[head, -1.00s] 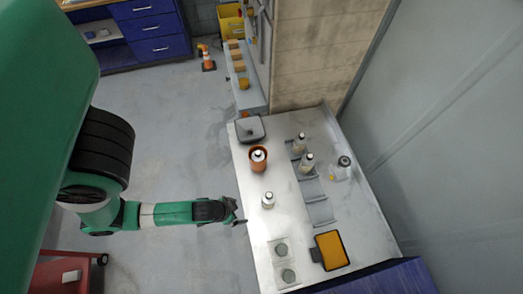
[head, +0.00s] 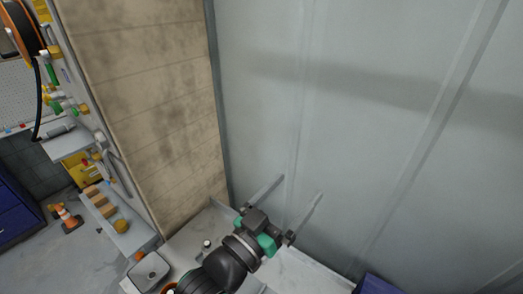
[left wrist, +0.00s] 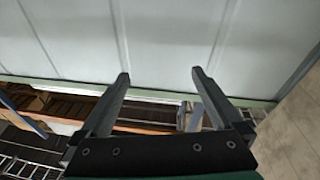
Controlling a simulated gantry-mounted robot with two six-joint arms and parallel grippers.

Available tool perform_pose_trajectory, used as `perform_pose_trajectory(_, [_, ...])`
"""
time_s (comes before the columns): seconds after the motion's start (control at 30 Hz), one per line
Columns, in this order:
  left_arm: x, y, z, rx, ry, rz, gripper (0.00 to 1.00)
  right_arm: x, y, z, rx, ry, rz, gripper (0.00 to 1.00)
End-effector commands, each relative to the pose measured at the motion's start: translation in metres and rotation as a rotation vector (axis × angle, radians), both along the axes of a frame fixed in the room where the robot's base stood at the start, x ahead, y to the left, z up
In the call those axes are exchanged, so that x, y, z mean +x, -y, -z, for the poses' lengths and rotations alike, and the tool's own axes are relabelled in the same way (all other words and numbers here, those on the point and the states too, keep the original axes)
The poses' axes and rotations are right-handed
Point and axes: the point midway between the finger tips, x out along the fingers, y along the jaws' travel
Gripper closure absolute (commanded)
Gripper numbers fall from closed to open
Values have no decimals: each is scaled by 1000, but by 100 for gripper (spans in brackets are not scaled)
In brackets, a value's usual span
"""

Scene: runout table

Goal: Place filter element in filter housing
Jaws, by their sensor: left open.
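My left gripper (head: 300,187) is raised in front of the grey wall in the head view, its two long fingers spread with nothing between them. In the left wrist view the open fingers (left wrist: 160,73) point at the pale panelled wall. I cannot make out a filter element or a filter housing for certain now. My arm covers much of the table (head: 310,272), and the rest of its top is outside the head view. My right gripper is not in view.
An orange rim (head: 169,288) shows at the bottom edge. The beige block wall (head: 150,110) and grey wall (head: 370,130) stand close behind.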

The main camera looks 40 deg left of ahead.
Motion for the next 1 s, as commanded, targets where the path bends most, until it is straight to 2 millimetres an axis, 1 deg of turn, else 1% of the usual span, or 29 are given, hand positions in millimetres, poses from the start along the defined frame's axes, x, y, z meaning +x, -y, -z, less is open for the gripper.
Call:
perform_pose_trajectory(0.03, [-7,6,-65,19,139,12,0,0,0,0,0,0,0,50])
perform_pose_trajectory(0.07, [-15,9,-97,32,211,16,0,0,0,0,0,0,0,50])
perform_pose_trajectory(0.1, [-27,12,-137,47,304,21,0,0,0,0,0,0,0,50])
perform_pose_trajectory(0.17, [-49,17,-188,68,426,26,0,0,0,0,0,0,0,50])
perform_pose_trajectory(0.2, [-63,19,-215,79,496,26,0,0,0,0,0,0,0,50])
perform_pose_trajectory(0.3, [-92,23,-258,99,615,27,0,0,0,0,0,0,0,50])
perform_pose_trajectory(0.37, [-101,24,-270,104,651,25,0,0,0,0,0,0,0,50])
perform_pose_trajectory(0.43, [-106,24,-276,108,667,25,0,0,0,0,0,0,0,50])
perform_pose_trajectory(0.83, [-105,24,-275,95,663,30,0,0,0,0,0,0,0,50])
perform_pose_trajectory(0.97, [-104,24,-274,-13,658,89,0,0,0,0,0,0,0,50])
perform_pose_trajectory(1.0, [-93,24,-269,-75,627,120,0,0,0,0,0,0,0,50])
